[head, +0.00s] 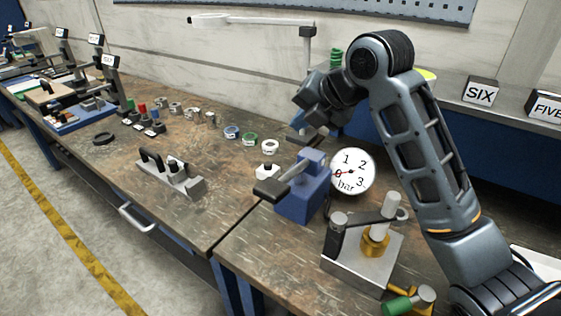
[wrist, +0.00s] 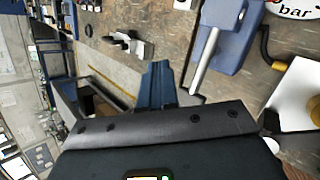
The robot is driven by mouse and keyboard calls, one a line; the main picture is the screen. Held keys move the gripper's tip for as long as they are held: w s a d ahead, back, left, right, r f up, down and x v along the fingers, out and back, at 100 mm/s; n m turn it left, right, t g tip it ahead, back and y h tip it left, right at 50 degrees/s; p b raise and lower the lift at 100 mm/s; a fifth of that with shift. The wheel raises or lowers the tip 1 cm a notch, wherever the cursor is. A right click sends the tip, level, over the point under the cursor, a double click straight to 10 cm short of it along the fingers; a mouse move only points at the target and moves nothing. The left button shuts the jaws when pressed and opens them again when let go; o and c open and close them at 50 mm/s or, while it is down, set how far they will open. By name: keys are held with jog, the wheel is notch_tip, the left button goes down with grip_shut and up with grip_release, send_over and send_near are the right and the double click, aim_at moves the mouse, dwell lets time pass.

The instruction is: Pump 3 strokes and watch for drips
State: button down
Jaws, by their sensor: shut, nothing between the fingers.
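The pump is a blue block (head: 302,190) near the front table's left edge. Its grey lever (head: 291,176) slopes down left to a dark grip (head: 270,190). The round white gauge (head: 352,172) beside it is marked in bar; its red needle points near 0. My gripper (head: 299,121) is shut and empty, above and behind the pump and apart from it. In the wrist view my gripper's blue fingers (wrist: 158,82) are together, left of the lever (wrist: 205,60) and the pump block (wrist: 236,36). The gauge (wrist: 293,8) is mostly cut off there. I see no clear drips.
A metal block with a brass fitting (head: 375,243) and a black-ended arm stands right of the pump. A green-handled valve (head: 399,305) is in front. A grey clamp fixture (head: 170,175) and several rings lie left. SIX (head: 479,91) and FIVE signs stand on the back ledge.

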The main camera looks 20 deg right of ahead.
jog(key=shift+w+d+r, duration=0.1)
jog(key=shift+w+r, duration=0.1)
jog(key=shift+w, duration=0.05)
jog(key=b, duration=0.6)
send_over(294, 175)
jog(key=shift+w+d+f, duration=0.1)
jog(key=shift+d+f, duration=0.05)
jog(key=shift+f, duration=2.05)
jog(key=shift+w+d+f, duration=0.1)
jog(key=shift+f, duration=2.05)
jog(key=shift+f, duration=0.45)
jog(key=shift+s+a+f+b, duration=0.1)
jog(key=shift+f+b, duration=0.5)
jog(key=shift+s+a+f+b, duration=0.1)
jog(key=shift+f+b, duration=0.45)
jog(key=shift+f, duration=0.05)
jog(key=shift+r, duration=0.15)
jog(key=shift+w+d+r+p, duration=0.1)
jog(key=shift+r+p, duration=0.4)
jog(key=shift+r, duration=0.25)
jog(key=shift+w+d+r+p, duration=0.1)
jog(key=shift+r+p, duration=0.4)
jog(key=shift+r, duration=0.25)
